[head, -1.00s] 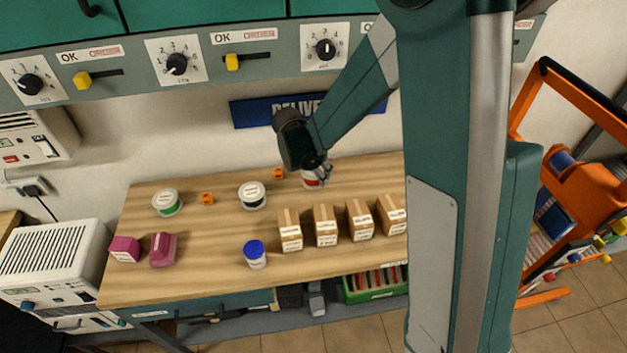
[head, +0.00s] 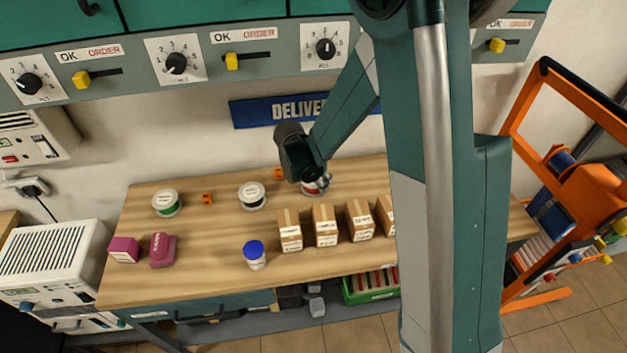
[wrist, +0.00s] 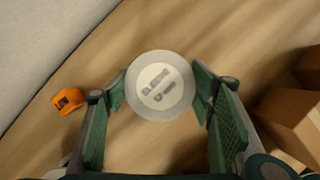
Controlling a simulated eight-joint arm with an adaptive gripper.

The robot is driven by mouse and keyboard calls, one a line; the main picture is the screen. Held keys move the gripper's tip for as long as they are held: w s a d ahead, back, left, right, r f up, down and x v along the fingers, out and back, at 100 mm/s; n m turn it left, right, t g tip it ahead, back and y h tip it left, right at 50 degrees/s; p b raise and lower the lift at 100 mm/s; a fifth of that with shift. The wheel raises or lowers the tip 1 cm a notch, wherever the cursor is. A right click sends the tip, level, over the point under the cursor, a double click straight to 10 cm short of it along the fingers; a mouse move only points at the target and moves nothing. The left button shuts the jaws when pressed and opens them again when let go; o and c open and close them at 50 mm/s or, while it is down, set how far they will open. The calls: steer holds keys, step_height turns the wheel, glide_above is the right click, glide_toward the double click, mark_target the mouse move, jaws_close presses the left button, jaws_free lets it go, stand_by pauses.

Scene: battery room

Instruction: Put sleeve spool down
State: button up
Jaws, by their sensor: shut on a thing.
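The sleeve spool shows in the wrist view as a round white top with dark lettering (wrist: 161,86). My gripper (wrist: 161,90) has one green-padded finger on each side of it and is shut on it. In the head view the spool (head: 312,189) shows white and red below my gripper (head: 318,181), partly hidden by it. It is over the back part of the wooden table (head: 200,270), behind the row of boxes. I cannot tell whether its base touches the wood.
A green-and-white spool (head: 166,203) and a black-and-white spool (head: 252,196) stand to the left. Small orange pieces (head: 207,198) lie near them. Several cardboard boxes (head: 325,226) stand in front. A blue-capped bottle (head: 255,254) and magenta items (head: 163,250) are nearer the front.

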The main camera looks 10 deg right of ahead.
steer(key=shift+f, duration=0.2)
steer(key=o, duration=1)
steer(key=shift+r, duration=0.25)
steer(key=shift+p+v, duration=0.5)
steer(key=shift+v, duration=5.45)
